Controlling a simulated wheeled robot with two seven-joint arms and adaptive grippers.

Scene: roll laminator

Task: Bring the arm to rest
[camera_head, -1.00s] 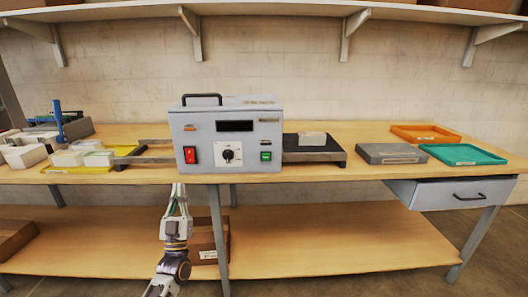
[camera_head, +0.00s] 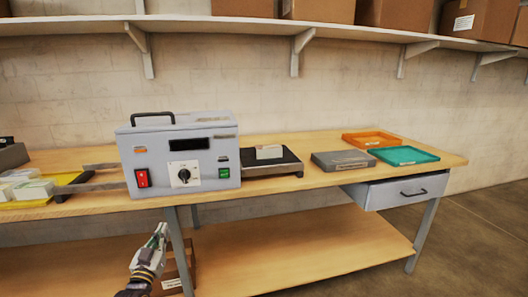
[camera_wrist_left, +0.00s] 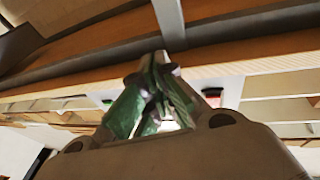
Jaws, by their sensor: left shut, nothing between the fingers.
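My left gripper (camera_head: 158,238) is low in front of the workbench, below the tabletop edge and beside a grey table leg. Its fingers are shut and empty. In the left wrist view, the closed fingers (camera_wrist_left: 158,85) point toward the wooden bench edge (camera_wrist_left: 230,55). I cannot tell whether they touch the leg. The grey roll laminator (camera_head: 180,155) stands on the bench above the gripper, with a red switch, a dial and a green switch. My right gripper is not in view.
A black outfeed tray (camera_head: 285,167) holds a pale stack (camera_head: 269,152). A grey box (camera_head: 342,160), an orange tray (camera_head: 361,137) and a teal tray (camera_head: 404,155) lie to the right. A drawer (camera_head: 400,192) hangs below. A cardboard box (camera_head: 181,272) sits on the lower shelf.

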